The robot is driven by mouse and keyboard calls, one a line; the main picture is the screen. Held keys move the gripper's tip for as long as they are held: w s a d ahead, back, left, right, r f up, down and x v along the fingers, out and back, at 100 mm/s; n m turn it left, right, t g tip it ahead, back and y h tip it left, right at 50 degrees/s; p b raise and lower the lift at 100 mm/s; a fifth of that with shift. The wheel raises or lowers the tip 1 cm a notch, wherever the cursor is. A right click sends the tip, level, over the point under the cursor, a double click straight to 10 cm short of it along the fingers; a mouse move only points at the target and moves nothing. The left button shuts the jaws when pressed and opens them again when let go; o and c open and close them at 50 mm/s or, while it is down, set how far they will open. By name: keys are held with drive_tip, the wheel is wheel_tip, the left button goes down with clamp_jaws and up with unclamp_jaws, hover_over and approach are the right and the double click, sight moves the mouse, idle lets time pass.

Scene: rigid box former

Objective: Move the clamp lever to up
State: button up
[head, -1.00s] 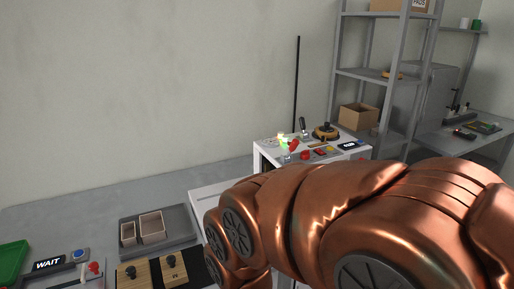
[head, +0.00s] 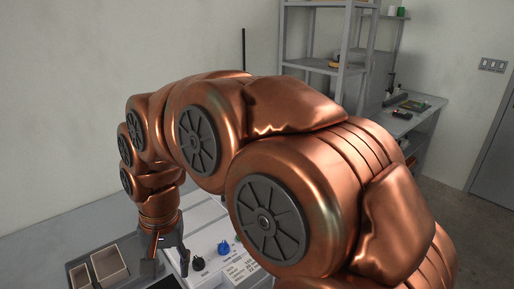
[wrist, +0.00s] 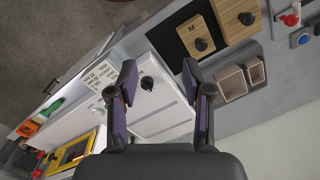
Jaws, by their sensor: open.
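I cannot tell for certain which part is the clamp lever. A red-handled lever fitting (wrist: 290,19) shows at the top right of the wrist view, partly cut off by the frame edge. A green handle (wrist: 50,108) lies at the far left of that view, near an orange part (wrist: 27,129). My gripper (wrist: 159,72) is open and empty, its two dark fingers spread over a white panel (wrist: 165,122) with a black knob (wrist: 147,84).
Wooden blocks with black knobs (wrist: 195,32) and small open boxes (wrist: 230,83) sit close to the right finger in the wrist view. A blue knob (head: 223,247) stands on the panel. Grey shelves (head: 325,66) are behind. A yellow frame (wrist: 72,152) is at lower left.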

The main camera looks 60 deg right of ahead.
drive_tip(key=w+d+r+m+t, duration=0.1)
drive_tip(key=w+d+r+m, duration=0.1)
drive_tip(key=w+d+m, duration=0.3)
drive_tip(key=w+d+r+m+t+p, duration=0.1)
drive_tip(key=d+r+m, duration=0.2)
drive_tip(key=d, duration=0.4)
drive_tip(key=w+d+r+m+t, duration=0.1)
drive_tip(key=w+d+r+m, duration=0.1)
drive_tip(key=w+d+m, duration=0.3)
drive_tip(key=s+d+r+m+t+h+p, duration=0.15)
drive_tip(key=s+d+m, duration=0.4)
drive_tip(key=d, duration=0.75)
drive_tip(key=s+d+r+m+h, duration=0.1)
drive_tip(key=s+d+r+m, duration=0.1)
drive_tip(key=d+m, duration=0.8)
drive_tip(key=shift+w+d+f+n+p, duration=0.35)
drive_tip(key=shift+w+d+f+p, duration=0.15)
drive_tip(key=shift+f, duration=0.6)
drive_tip(key=shift+w+d+f+n+p, duration=0.4)
drive_tip(key=shift+w+d+f, duration=0.15)
drive_tip(key=shift+f, duration=0.55)
drive_tip(key=shift+w+d+f+n+p, duration=0.3)
drive_tip(key=shift+w+d+f+p, duration=0.2)
drive_tip(key=shift+f, duration=0.6)
clamp_jaws()
